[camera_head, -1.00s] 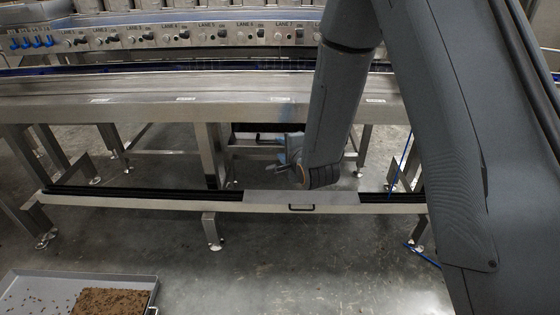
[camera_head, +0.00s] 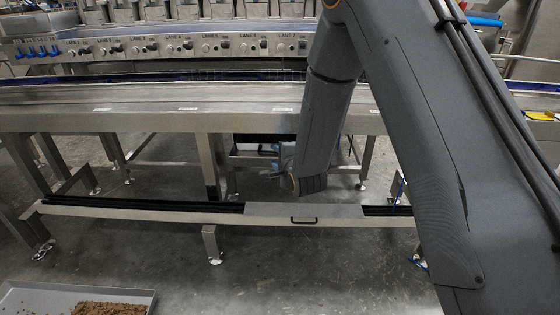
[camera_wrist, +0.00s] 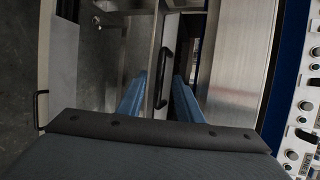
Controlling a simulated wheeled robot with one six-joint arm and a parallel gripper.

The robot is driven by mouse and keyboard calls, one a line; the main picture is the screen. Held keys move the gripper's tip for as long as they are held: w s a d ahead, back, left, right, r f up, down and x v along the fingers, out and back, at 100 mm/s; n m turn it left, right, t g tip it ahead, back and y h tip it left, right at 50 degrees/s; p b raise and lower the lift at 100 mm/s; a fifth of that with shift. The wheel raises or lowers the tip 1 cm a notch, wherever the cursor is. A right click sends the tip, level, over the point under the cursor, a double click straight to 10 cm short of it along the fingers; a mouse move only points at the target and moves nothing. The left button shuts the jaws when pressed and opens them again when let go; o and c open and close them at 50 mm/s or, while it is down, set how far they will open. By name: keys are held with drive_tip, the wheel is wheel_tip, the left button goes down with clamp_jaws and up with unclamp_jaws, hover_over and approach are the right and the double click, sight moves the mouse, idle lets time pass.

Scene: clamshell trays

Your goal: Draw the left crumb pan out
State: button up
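My gripper (camera_head: 280,158) is below the conveyor frame, its blue fingers spread and empty. In the wrist view the open fingers (camera_wrist: 158,98) point at a black bar handle (camera_wrist: 165,75) on a narrow metal front; no contact shows. A low panel (camera_head: 330,211) with a black handle (camera_head: 304,220) sits on the lower rail; that handle also shows at the left edge of the wrist view (camera_wrist: 40,108). A grey tray (camera_head: 30,295) with brown crumbs (camera_head: 110,307) lies at the lower left, cut off by the picture edge. I cannot tell which is the left crumb pan.
The steel conveyor (camera_head: 150,118) spans the view above my gripper, with a row of lane controls (camera_head: 160,47) behind. Its legs (camera_head: 212,165) and the long lower rail (camera_head: 130,210) are obstacles.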

drive_tip(key=shift+x, duration=1.05)
drive_tip(key=shift+s, duration=0.1)
clamp_jaws()
